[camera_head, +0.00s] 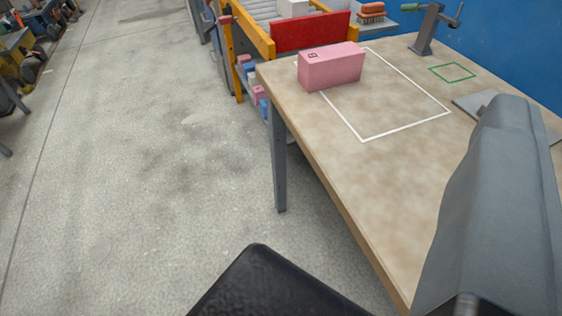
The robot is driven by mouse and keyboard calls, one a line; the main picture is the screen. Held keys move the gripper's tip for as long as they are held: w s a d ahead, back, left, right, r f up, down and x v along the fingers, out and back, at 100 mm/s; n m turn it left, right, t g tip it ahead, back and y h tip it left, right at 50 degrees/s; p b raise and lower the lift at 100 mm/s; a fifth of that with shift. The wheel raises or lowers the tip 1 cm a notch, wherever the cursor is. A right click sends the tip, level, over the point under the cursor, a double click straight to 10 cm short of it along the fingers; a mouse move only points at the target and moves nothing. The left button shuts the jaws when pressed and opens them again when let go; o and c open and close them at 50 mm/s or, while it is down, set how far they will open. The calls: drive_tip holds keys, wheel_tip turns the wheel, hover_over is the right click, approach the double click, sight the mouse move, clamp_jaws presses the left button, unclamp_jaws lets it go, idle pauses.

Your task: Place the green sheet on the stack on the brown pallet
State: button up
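I see no green sheet, no stack of sheets and no brown pallet in this view. The only green flat mark is a thin green square outline (452,73) on the workbench, not a sheet. The fingers of my gripper do not show. A black shape at the bottom edge and a large grey shape at the right look like parts of my own body, and they hide the near floor and the bench's right side.
A wooden workbench (345,170) runs along the right. On it are a pink block (332,67), a white outline (407,127) and a grey crank device (425,35). A yellow-framed roller conveyor (252,30) stands behind. The concrete floor (140,170) at left is clear.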

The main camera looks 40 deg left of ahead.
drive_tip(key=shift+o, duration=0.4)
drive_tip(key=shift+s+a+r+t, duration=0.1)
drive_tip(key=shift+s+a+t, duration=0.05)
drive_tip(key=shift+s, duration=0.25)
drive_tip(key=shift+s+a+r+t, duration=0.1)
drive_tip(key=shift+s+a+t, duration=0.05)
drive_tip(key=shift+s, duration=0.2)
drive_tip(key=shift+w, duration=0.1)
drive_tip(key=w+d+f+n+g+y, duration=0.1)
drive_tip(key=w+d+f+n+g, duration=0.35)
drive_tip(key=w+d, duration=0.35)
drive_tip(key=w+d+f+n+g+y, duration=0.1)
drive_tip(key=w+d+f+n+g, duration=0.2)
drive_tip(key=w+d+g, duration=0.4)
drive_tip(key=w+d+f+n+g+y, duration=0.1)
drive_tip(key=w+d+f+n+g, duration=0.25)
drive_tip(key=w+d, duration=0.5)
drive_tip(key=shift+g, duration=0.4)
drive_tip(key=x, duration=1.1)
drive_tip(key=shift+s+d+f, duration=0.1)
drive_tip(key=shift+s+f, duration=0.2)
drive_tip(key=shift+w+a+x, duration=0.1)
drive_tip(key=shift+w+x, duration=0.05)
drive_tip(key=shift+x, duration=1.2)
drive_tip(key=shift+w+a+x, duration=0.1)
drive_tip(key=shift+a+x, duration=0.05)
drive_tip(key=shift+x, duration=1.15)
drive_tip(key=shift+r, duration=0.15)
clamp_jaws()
